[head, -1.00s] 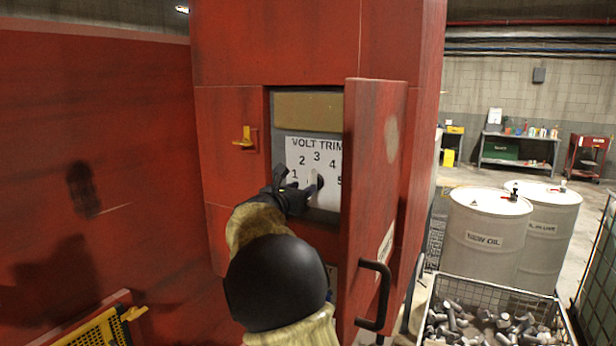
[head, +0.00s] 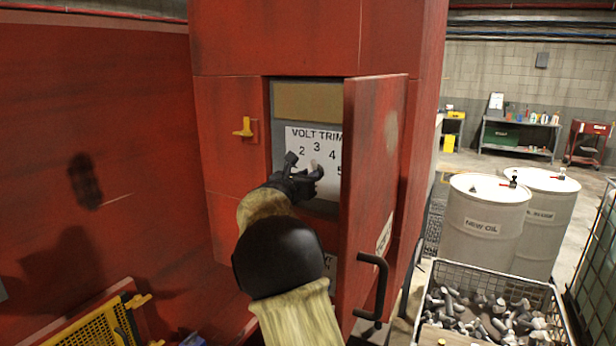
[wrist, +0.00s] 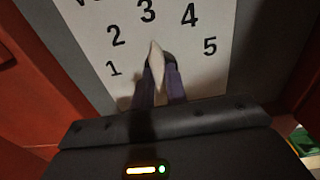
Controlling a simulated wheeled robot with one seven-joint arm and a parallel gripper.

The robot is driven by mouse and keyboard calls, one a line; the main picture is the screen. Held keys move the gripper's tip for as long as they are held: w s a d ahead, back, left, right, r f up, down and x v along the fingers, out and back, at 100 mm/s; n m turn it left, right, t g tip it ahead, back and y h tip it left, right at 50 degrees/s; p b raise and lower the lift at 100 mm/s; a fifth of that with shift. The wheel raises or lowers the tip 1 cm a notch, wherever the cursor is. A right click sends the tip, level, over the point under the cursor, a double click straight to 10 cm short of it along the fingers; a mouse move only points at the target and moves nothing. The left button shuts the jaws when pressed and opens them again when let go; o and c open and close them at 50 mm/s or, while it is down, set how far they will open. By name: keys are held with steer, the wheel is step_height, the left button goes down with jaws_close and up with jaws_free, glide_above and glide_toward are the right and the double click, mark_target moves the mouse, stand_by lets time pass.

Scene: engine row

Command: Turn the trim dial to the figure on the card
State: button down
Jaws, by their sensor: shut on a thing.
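The trim dial's pale pointed knob (wrist: 155,65) stands on a white plate (wrist: 95,20) with figures 1 to 5 around it. In the wrist view its tip points up, close to the 3. The plate, headed "VOLT TRIM" (head: 316,134), sits in the open cabinet in the head view. My gripper (wrist: 161,82) is shut on the knob, one finger on each side. In the head view my gripper (head: 308,171) hides the plate's lower left, including the 1. I cannot make out a card giving a figure.
The red cabinet door (head: 375,180) stands open just right of my arm, with a black handle (head: 373,290). A yellow latch (head: 243,127) is left of the opening. White drums (head: 485,215) and a wire crate of metal parts (head: 490,270) stand at the right.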

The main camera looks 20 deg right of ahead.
steer(key=shift+f+m+b, duration=0.15)
steer(key=shift+m+b, duration=0.35)
steer(key=shift+b, duration=0.5)
steer(key=m+b, duration=0.7)
steer(key=b, duration=0.1)
steer(key=m+b, duration=0.8)
steer(key=shift+s+d+f, duration=0.1)
steer(key=shift+s+d, duration=0.1)
steer(key=c, duration=1.4)
jaws_free()
